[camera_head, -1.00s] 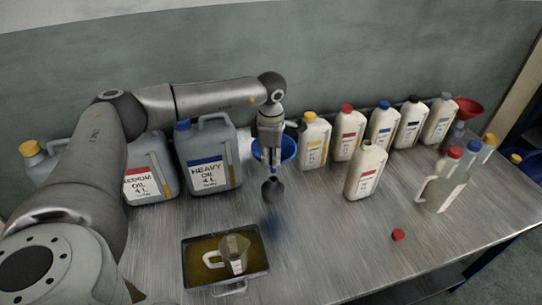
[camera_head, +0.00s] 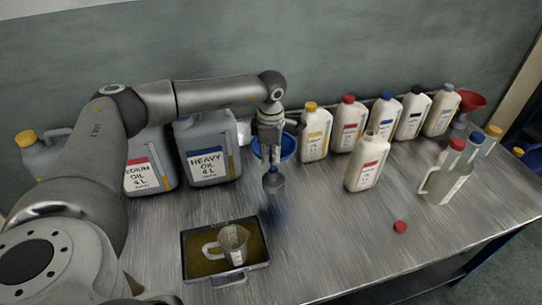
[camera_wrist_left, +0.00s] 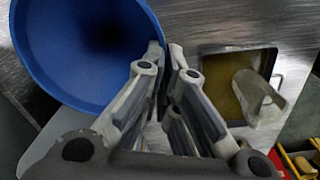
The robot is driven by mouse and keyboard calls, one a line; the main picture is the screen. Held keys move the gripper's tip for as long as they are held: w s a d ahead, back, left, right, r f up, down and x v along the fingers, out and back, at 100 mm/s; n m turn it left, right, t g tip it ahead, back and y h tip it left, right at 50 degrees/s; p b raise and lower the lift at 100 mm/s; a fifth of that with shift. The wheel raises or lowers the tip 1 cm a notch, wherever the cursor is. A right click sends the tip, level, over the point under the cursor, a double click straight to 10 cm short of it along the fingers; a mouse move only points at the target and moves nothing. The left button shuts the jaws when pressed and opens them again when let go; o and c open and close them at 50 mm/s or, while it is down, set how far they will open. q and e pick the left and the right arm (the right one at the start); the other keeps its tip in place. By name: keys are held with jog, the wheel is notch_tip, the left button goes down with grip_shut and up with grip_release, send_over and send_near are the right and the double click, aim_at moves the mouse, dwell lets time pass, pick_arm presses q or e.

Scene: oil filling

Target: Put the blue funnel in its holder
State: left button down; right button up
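The blue funnel (camera_head: 288,146) shows behind my left gripper (camera_head: 272,158) in the head view, above the table. In the left wrist view its wide bowl (camera_wrist_left: 75,50) fills the upper left, opening toward the camera. My left gripper's fingers (camera_wrist_left: 168,52) are nearly together at the funnel's rim, shut on it. A dark grey rounded piece (camera_head: 273,181) shows just below the gripper. I cannot tell whether it is the holder or the funnel's lower part. The funnel's spout is hidden. My right gripper is not in view.
Large grey oil cans (camera_head: 207,150) stand left of the gripper. Several white bottles (camera_head: 316,137) stand to the right. A tray (camera_head: 262,262) with a measuring jug (camera_head: 232,243) lies in front. A red funnel (camera_head: 468,102) is at the far right. A red cap (camera_head: 400,227) lies on the table.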

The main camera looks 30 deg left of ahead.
pick_arm(q)
jog(key=shift+f, duration=0.35)
jog(key=shift+f+b, duration=0.5)
jog(key=shift+b, duration=0.05)
jog(key=shift+f, duration=0.1)
dwell(0.4)
jog(key=shift+f+b, duration=0.65)
jog(key=shift+f, duration=0.1)
jog(key=c, duration=1.6)
grip_release()
jog(key=shift+o, duration=0.2)
